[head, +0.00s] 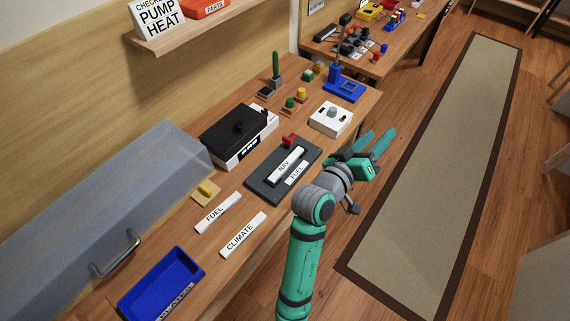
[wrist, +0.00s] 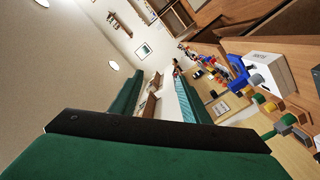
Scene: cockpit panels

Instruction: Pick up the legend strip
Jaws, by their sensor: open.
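White legend strips with black lettering lie in the head view. A FUEL strip (head: 218,212) and a CLIMATE strip (head: 243,234) lie on the wooden bench. A NAV strip (head: 286,165) and a smaller FUEL label (head: 297,173) are on a dark grey panel (head: 262,188) with a red knob. My gripper (head: 379,140) is open and empty, out past the bench's right edge, to the right of the panel. In the wrist view its two green fingers (wrist: 158,95) stand apart with nothing between them; no strip can be made out there.
A blue tray (head: 150,300) stands at the front left. A grey translucent cover with a handle (head: 118,255) lies along the left. A black-topped box (head: 235,130), a white knob box (head: 331,119) and several small coloured controls stand farther back. The aisle at right is clear.

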